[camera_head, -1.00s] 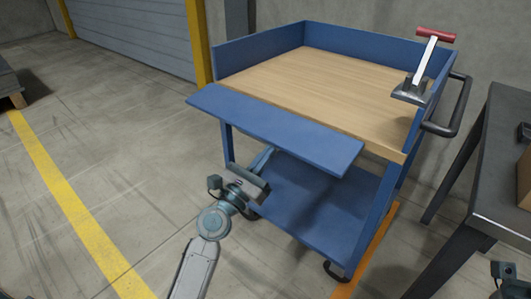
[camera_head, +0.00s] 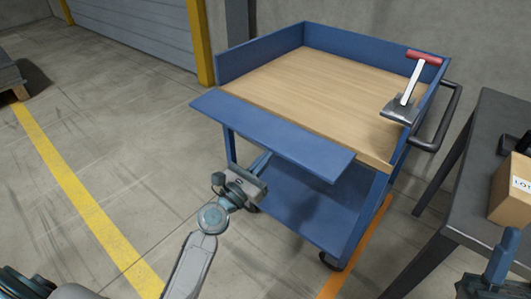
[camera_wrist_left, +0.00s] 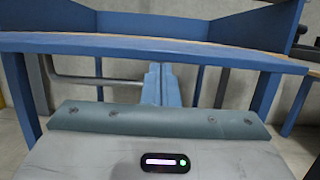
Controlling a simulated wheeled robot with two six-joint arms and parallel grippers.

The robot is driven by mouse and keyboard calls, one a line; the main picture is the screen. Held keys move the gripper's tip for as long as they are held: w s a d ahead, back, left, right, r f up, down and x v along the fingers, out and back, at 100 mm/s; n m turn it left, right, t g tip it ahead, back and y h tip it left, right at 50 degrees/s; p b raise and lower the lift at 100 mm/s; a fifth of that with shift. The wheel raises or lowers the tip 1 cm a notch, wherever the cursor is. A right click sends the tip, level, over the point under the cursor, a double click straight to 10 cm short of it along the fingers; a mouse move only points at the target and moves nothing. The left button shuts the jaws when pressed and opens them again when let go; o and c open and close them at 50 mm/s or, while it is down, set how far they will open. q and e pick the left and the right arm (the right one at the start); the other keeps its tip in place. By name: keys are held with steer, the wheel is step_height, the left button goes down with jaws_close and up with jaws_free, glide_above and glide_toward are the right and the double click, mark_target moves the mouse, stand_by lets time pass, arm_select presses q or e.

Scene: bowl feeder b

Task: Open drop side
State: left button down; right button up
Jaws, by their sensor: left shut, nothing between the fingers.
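The blue drop side (camera_head: 270,135) of the cart is folded outward along the near edge of the wooden deck and lies nearly flat. It also shows edge-on across the left wrist view (camera_wrist_left: 120,43). My left gripper (camera_head: 263,162) is below the drop side, with its fingertips partly hidden by the panel in the head view. Its two blue fingers (camera_wrist_left: 162,84) are shut together and empty. I cannot tell whether they touch the panel. Part of my right gripper (camera_head: 497,258) shows at the lower right, away from the cart; its jaw state is unclear.
The cart's wooden deck (camera_head: 320,85) carries a grey metal tool with a red handle (camera_head: 424,56). A push handle (camera_head: 447,118) sticks out on the cart's right. A dark table (camera_head: 470,195) with a cardboard box (camera_head: 511,195) stands at right. The floor left of the cart is open.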

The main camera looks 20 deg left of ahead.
arm_select(q)
steer(key=r+g+p, duration=0.1)
steer(key=p, duration=0.3)
steer(key=shift+s+p, duration=0.15)
steer(key=shift+p, duration=0.25)
arm_select(e)
steer(key=w+f+m+g+h, duration=0.3)
steer(key=w+f+g, duration=0.1)
steer(key=f+g, duration=0.7)
step_height(320, 180, down, 4)
steer(key=shift+w+r+h, duration=0.1)
steer(key=shift+w+h, duration=0.05)
steer(key=shift+h, duration=0.15)
